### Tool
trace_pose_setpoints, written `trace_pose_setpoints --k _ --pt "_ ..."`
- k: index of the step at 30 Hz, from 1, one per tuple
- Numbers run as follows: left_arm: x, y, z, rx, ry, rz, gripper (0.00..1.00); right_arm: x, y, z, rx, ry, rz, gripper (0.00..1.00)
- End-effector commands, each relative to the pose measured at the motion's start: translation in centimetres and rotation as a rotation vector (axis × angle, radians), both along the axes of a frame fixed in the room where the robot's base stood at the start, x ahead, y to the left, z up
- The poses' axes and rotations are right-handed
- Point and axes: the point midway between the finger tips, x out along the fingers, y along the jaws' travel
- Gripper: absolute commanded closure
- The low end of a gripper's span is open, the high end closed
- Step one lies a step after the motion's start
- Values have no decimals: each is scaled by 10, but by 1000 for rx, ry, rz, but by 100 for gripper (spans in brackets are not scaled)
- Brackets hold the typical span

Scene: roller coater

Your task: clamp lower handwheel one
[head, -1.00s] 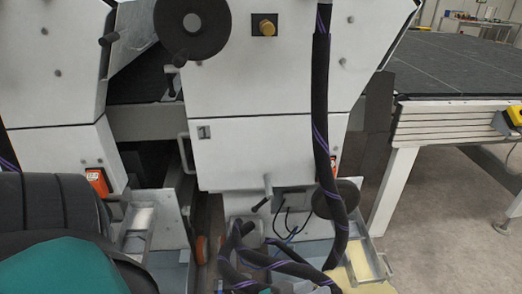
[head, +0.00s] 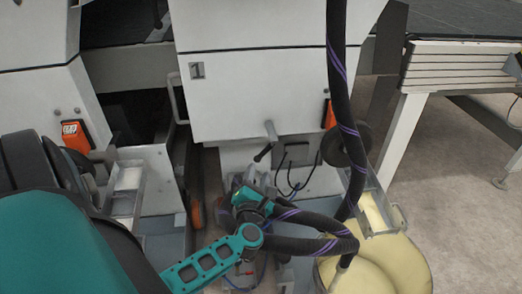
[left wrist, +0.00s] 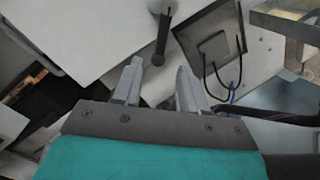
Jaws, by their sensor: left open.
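A dark round handwheel (head: 331,149) sits low on the right of the white machine, partly hidden by a black hose. To its left a grey lever with a black grip (head: 270,132) juts from the lower edge of the panel marked 1 (head: 198,71). My left gripper (head: 238,182) is below and slightly left of this lever. The left wrist view shows its two grey fingers (left wrist: 154,88) apart and empty, with the lever (left wrist: 163,30) just beyond them and not visibly touched. My right gripper is not in view.
A dark box with black cables (head: 297,154) is right of the lever; it also shows in the left wrist view (left wrist: 213,45). Orange switches (head: 72,132) flank the machine. A pale yellow round container (head: 390,265) stands at lower right. Open floor lies farther right.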

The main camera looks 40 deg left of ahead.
Motion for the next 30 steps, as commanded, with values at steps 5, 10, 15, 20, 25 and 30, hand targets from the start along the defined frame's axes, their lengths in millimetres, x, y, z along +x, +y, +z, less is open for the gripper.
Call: trace_pose_setpoints --k 5,10,15,20,25,30 --pt "31 23 0 6 -1 0 58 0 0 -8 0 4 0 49" --pt "59 43 -1 7 -1 -2 58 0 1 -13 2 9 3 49" --pt "78 57 -1 5 2 -3 58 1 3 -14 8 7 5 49" --pt "86 63 0 5 2 -3 58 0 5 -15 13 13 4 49" --pt "88 65 0 4 3 -3 58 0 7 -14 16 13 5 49" --pt "88 64 0 4 3 -3 62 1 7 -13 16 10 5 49"
